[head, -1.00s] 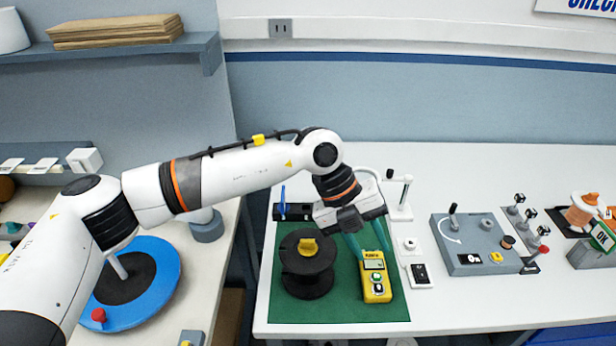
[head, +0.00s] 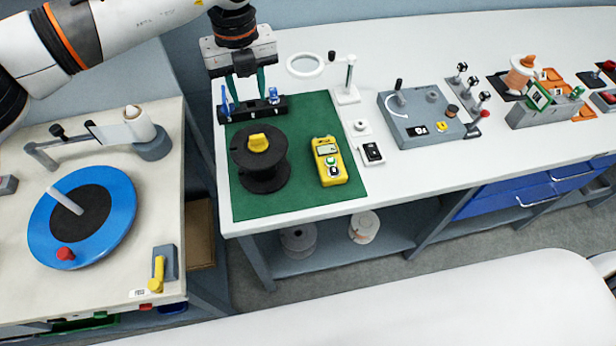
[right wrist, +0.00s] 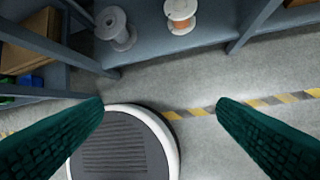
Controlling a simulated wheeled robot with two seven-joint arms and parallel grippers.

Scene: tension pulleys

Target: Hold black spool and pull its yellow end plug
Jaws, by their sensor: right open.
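The black spool (head: 262,172) stands upright on the green mat (head: 290,205), with its yellow end plug (head: 258,142) seated in the top. My left gripper (head: 247,90) is behind the spool, above the black tool rack (head: 255,108). Its teal fingers are apart, with nothing seen between them; whether they touch the rack cannot be told. My right gripper (right wrist: 160,105) is open and empty in the right wrist view, over the floor and away from the spool.
A yellow meter (head: 329,162) lies right of the spool. A magnifier stand (head: 347,92) and a grey control box (head: 425,118) stand farther right. A blue disc (head: 82,217) is on the left table. Spools (right wrist: 115,28) sit on the lower shelf.

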